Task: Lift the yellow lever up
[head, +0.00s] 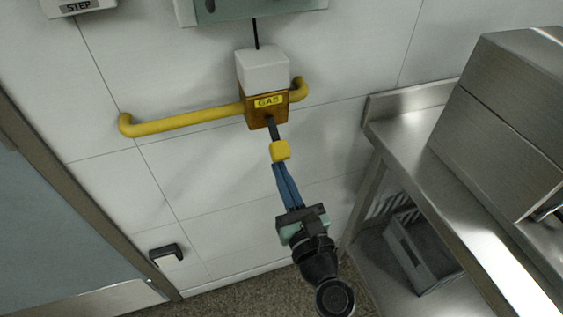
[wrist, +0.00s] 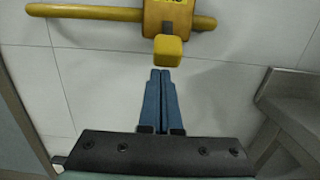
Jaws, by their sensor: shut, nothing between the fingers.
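The yellow lever is a dark stem with a yellow block-shaped end (head: 280,151), sticking out from the gas valve body (head: 258,107) on the wall. The lever's end also shows in the wrist view (wrist: 168,50). My gripper (head: 279,166) has blue fingers that are shut and empty. Its fingertips are just below the lever's end in the head view. In the wrist view the fingertips (wrist: 160,70) lie close under the yellow block. I cannot tell whether they touch it.
A yellow pipe (head: 185,124) runs along the wall through the valve. A steel table (head: 425,150) stands at the right, with a grey crate (head: 420,250) below it. A door (head: 60,220) is at the left. The wall around the lever is clear.

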